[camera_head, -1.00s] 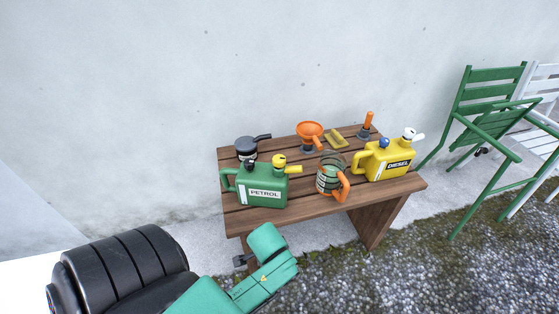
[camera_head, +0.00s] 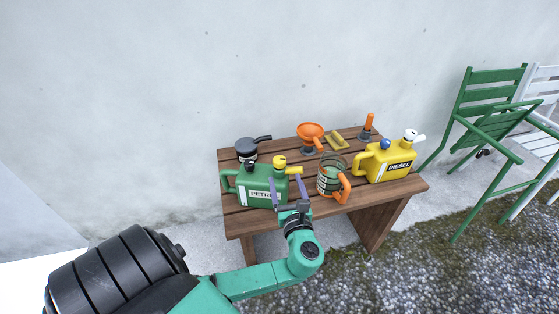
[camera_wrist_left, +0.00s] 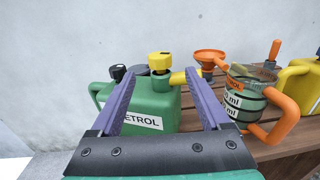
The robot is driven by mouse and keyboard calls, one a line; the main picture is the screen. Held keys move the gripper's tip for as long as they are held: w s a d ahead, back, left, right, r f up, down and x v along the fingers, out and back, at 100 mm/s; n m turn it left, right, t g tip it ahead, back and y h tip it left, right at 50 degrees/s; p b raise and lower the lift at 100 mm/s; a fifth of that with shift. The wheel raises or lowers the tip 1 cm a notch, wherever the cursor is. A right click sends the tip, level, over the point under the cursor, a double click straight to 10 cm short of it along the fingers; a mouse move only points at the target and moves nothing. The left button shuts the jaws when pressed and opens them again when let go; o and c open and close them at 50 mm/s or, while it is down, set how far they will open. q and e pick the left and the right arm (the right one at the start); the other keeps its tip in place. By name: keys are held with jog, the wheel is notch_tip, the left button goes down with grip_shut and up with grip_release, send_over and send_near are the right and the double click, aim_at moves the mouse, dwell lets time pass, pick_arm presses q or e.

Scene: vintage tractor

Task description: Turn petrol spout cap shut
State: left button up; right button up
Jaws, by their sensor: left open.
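The green petrol can (camera_head: 246,184) stands on the left part of a wooden bench. Its spout cap (camera_head: 279,160) is yellow, with a yellow spout (camera_head: 294,170) pointing right. A black cap (camera_wrist_left: 117,72) sits at its back left. My left gripper (camera_head: 287,180) is open in front of the can's right side, its two purple fingers pointing up and away. In the left wrist view the yellow cap (camera_wrist_left: 159,62) shows between and beyond the open fingers (camera_wrist_left: 160,82), with nothing held. The fingers partly hide the can and its label. My right gripper is not in view.
The wooden bench (camera_head: 237,222) also holds a measuring jug with orange handle (camera_head: 344,186), an orange funnel (camera_head: 310,130), a dark lidded container (camera_head: 246,150) and a yellow diesel can (camera_head: 390,175). A wall (camera_head: 300,60) stands behind; a green chair (camera_head: 492,90) is at right.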

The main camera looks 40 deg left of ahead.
aim_at(281, 166)
pick_arm(q)
jog(key=x, duration=0.9)
jog(key=shift+w+a, duration=0.15)
jog(key=shift+a, duration=0.1)
grip_shut()
